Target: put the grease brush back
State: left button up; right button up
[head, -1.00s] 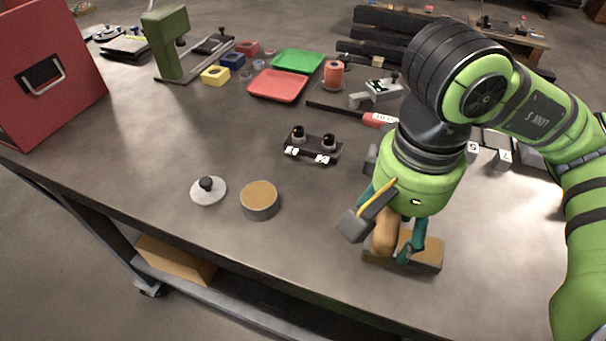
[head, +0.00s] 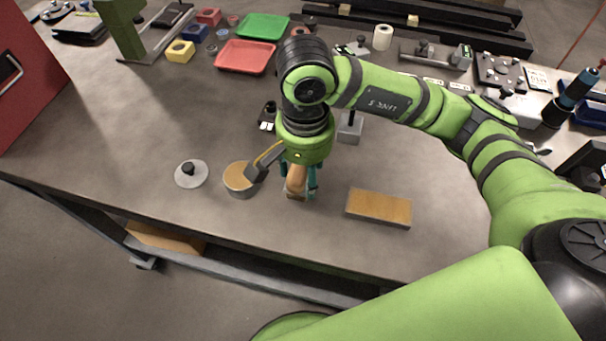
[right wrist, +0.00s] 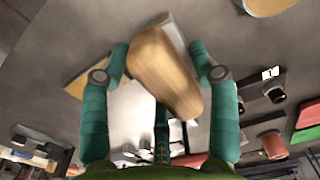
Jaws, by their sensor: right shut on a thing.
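The grease brush, with a tan wooden handle (head: 295,182), is in my right gripper (head: 300,188). In the right wrist view, the handle (right wrist: 162,72) sits tilted between the teal fingers of my right gripper (right wrist: 168,75). A round tin with a tan top (head: 239,178) stands just left of the gripper. A flat wooden-topped block (head: 379,208) lies on the bench to the right, with nothing on it. The brush's lower end is mostly hidden, and I cannot tell whether it touches the bench. My left gripper is not in view.
A white lid with a black knob (head: 191,174) lies left of the tin. A small dark fixture (head: 268,115) and a grey block (head: 350,130) stand behind my gripper. Red (head: 246,57) and green (head: 263,27) trays are farther back. The bench's front edge is close.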

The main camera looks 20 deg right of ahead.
aim_at(304, 184)
notch_tip(304, 184, down, 4)
jog(key=shift+w+r+p, duration=0.1)
jog(key=shift+r+p, duration=0.15)
jog(key=shift+p, duration=0.65)
jog(key=shift+f, duration=0.3)
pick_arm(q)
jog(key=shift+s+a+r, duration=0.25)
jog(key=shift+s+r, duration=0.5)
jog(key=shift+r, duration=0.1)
pick_arm(e)
jog(key=shift+a, duration=0.1)
jog(key=shift+f+b, duration=0.3)
jog(key=shift+b, duration=0.1)
jog(key=o, duration=1.1)
jog(key=shift+r, duration=0.1)
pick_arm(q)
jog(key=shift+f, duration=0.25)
